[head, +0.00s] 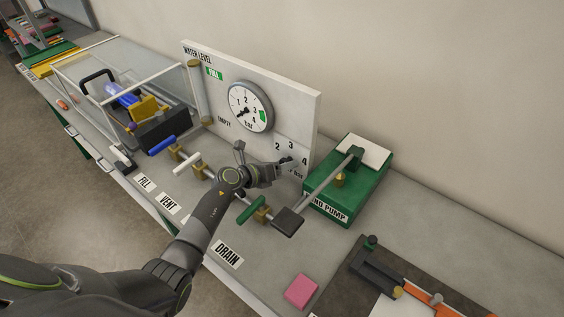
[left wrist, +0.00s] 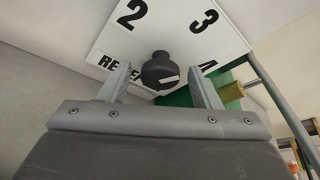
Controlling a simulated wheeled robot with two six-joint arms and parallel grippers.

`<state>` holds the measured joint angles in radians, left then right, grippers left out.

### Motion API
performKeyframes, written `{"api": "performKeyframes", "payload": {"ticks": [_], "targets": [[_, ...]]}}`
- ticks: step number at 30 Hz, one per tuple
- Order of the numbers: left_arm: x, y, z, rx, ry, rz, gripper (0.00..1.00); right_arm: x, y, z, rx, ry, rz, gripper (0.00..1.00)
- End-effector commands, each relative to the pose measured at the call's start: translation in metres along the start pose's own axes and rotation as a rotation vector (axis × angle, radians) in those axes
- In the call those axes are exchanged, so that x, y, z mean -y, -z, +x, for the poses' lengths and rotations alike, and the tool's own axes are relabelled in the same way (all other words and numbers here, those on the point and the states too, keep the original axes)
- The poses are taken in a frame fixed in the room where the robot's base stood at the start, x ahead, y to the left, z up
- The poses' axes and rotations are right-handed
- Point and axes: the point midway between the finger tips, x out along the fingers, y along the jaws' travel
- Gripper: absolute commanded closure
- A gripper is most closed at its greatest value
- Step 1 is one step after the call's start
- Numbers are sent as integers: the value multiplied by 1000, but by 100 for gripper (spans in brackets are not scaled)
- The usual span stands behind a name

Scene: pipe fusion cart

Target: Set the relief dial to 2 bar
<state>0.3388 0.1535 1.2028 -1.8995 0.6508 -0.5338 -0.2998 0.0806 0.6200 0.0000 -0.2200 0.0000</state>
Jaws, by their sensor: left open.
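The relief dial is a dark round knob (left wrist: 160,72) on a white plate (left wrist: 190,45) marked 2, 3 and a partly hidden 4, with a partly covered label. A short pale mark shows on the knob; I cannot tell which number it points to. My left gripper (left wrist: 160,88) is open, with one finger on each side of the knob in the left wrist view; no contact is clear. In the head view, my left gripper (head: 290,168) is at the plate and largely covers the knob. My right gripper is in neither view.
The green pump (head: 347,180) stands just right of the dial, its lever slanting down past my gripper. A pressure gauge (head: 249,106) is above. Valves with a green handle (head: 251,209) and a white handle (head: 187,163) line the front. A pink block (head: 301,291) lies nearer.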

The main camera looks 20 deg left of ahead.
Motion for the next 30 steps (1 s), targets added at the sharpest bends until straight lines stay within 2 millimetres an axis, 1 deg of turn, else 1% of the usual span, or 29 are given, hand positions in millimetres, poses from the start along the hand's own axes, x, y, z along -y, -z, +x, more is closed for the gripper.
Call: {"api": "performKeyframes", "payload": {"ticks": [5, 10, 15, 18, 23, 30], "targets": [[11, -15, -6, 2, 2, 5, 43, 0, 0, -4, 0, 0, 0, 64], [29, -38, -16, 3, 2, 6, 43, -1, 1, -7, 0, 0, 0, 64], [45, -59, -24, 3, 1, 4, 43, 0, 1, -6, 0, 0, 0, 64], [52, -68, -28, 2, 2, 4, 43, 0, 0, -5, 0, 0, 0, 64], [57, -74, -31, 0, 0, 1, 43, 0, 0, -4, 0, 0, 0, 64], [57, -75, -31, 0, 0, 0, 43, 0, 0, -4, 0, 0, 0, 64]]}}
